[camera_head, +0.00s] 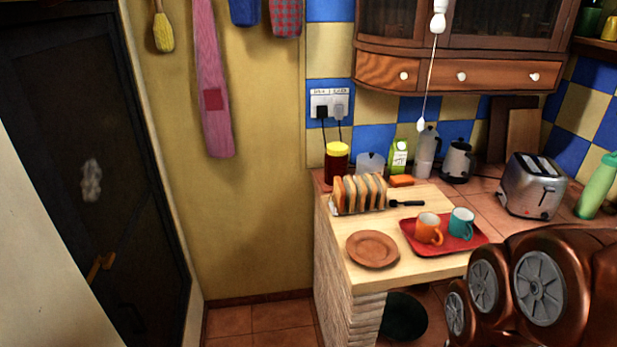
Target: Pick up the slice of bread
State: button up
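Several slices of bread (358,192) stand upright in a row in a rack on the light wooden counter top (337,228). They are near the counter's left end. A dark-handled utensil (407,203) lies just right of them. Part of my arm, copper-brown with round grey discs, fills the lower right corner. My gripper is not in view, so its state and its distance from the bread do not show.
A brown plate (372,249) lies in front of the bread. A red tray (455,245) holds an orange mug (429,229) and a teal mug (461,222). A jar (336,163), a carton (398,156) and a toaster (532,186) stand behind. Floor (262,318) is clear at left.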

aim_at(338, 188)
jog(key=u, duration=0.65)
jog(key=i, duration=1.05)
jog(key=u, duration=0.7)
